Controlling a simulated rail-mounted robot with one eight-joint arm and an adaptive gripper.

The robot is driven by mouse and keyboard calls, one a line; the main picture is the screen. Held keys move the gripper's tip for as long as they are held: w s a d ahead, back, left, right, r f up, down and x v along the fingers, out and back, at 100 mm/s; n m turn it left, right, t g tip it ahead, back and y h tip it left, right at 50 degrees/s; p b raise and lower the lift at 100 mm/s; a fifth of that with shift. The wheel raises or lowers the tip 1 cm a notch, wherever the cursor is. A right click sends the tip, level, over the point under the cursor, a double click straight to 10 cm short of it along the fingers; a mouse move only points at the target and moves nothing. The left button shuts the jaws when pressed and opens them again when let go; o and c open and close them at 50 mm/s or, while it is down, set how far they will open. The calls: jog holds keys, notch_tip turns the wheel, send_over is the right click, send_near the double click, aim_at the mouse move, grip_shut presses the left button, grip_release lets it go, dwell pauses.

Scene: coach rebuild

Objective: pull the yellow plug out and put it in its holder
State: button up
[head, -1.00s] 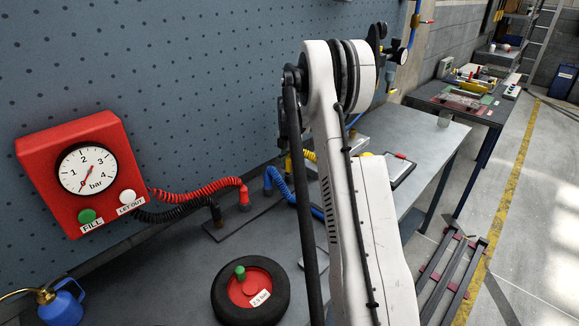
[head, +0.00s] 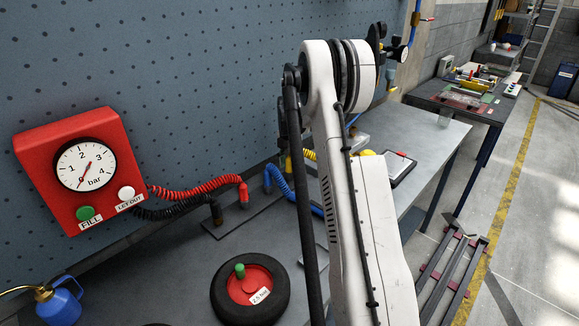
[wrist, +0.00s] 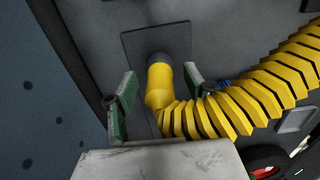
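The yellow plug (wrist: 158,82) shows in the wrist view, its far end in a dark grey collar on a dark plate (wrist: 140,45). A thick yellow coiled hose (wrist: 240,107) runs from it to the right. My gripper (wrist: 160,88) is open, with one green-padded finger on each side of the plug. Gaps show between fingers and plug. In the head view, a little of the yellow hose (head: 309,154) shows behind my arm, which hides the gripper. I cannot make out the yellow plug's holder.
Red (head: 243,194), black (head: 216,212) and blue (head: 268,181) hoses end at the bench by the wall. A red gauge box (head: 40,150) hangs left. A small wheel (head: 222,306) and a blue oil can (head: 62,305) are in front.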

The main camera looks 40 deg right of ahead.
jog(key=shift+r, duration=0.1)
notch_tip(320, 180, up, 12)
jog(key=shift+f, duration=0.1)
dwell(0.4)
